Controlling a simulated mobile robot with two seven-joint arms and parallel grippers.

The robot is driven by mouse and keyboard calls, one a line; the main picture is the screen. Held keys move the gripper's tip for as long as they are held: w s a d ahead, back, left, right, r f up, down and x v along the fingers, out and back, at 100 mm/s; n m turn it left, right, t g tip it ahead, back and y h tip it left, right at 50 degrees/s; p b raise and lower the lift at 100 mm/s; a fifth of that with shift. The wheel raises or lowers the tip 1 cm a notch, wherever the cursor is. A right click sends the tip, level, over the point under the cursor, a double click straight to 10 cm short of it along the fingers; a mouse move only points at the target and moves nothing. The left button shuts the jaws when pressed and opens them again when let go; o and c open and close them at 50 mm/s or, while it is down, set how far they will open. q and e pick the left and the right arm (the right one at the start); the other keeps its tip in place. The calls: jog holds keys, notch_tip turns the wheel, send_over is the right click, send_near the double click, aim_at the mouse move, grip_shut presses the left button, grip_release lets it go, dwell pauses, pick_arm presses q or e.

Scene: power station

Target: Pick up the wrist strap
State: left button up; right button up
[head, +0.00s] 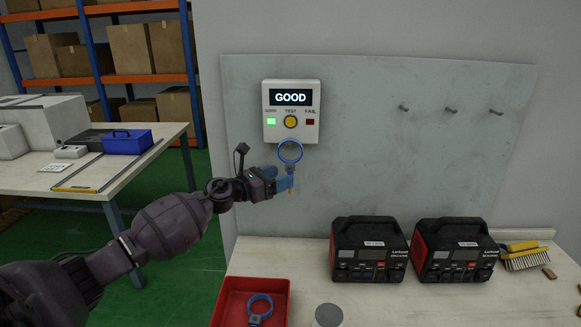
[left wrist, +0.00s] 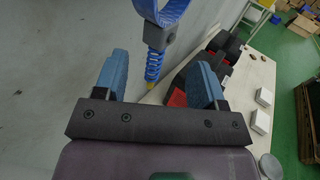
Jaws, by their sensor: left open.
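A blue wrist strap (head: 290,152) is a ring just below the tester box on the grey wall panel. Its grey clasp, blue coiled cord (left wrist: 153,67) and yellow tip show in the left wrist view, below the blue band (left wrist: 160,10). My left gripper (head: 284,183) is at the cord below the ring, and partly hides it in the head view. In the left wrist view the open left gripper (left wrist: 160,82) has one blue finger on each side of the cord, with gaps on both sides. A second blue strap (head: 260,305) lies in a red tray (head: 222,303).
The tester (head: 291,111) reads GOOD with its green light lit. Two black-and-red power units (head: 369,250) (head: 453,251) and a brush (head: 525,257) stand on the workbench (head: 300,255). A grey cylinder (head: 328,315) stands beside the tray. Empty pegs (head: 450,110) are on the panel's right.

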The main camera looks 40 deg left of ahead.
pick_arm(q)
jog(key=x, duration=0.5)
jog(key=shift+w+f, duration=0.1)
jog(key=shift+w, duration=0.5)
